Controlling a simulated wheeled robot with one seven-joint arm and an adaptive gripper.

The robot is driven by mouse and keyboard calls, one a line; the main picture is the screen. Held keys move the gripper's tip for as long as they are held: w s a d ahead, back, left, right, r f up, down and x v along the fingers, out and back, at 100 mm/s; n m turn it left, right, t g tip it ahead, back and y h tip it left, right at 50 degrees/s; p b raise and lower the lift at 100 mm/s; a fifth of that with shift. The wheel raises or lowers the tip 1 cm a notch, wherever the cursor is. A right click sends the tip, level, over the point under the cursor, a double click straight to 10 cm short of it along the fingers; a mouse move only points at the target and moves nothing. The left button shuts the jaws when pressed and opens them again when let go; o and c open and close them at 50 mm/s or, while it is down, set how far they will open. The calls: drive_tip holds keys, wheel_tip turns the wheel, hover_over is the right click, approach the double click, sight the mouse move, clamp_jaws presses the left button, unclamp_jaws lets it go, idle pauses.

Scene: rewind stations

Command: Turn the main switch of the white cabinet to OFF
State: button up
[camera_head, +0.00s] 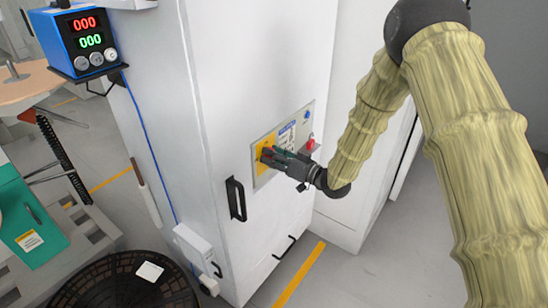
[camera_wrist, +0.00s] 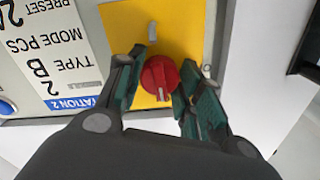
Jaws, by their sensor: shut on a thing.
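The white cabinet (camera_head: 225,75) stands in the middle of the head view, with a grey panel (camera_head: 304,126) on its front face. On the panel's yellow plate (camera_wrist: 178,25) is a red round main switch (camera_wrist: 160,77). My gripper (camera_wrist: 158,82) is at the switch, one green-padded finger on each side, shut on the knob. A pale mark shows on the knob's edge nearest the gripper. A grey mark sits on the plate beyond it. In the head view my gripper (camera_head: 270,155) covers the switch.
A red part (camera_head: 310,144) and a blue button (camera_head: 307,115) are on the panel beside my gripper. A black handle (camera_head: 236,199) is below left. A blue display box (camera_head: 83,42) and a black round basket (camera_head: 125,280) are at left.

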drive_tip(key=n+b, duration=0.4)
drive_tip(key=n, duration=0.1)
drive_tip(key=shift+f, duration=0.25)
drive_tip(key=n+b, duration=0.5)
drive_tip(key=n, duration=0.1)
drive_tip(key=shift+r, duration=0.15)
drive_tip(key=shift+n, duration=0.3)
drive_tip(key=o, duration=1)
drive_tip(key=shift+r, duration=0.1)
drive_tip(key=shift+o, duration=0.2)
drive_tip(key=shift+d, duration=0.1)
drive_tip(key=v, duration=1.2)
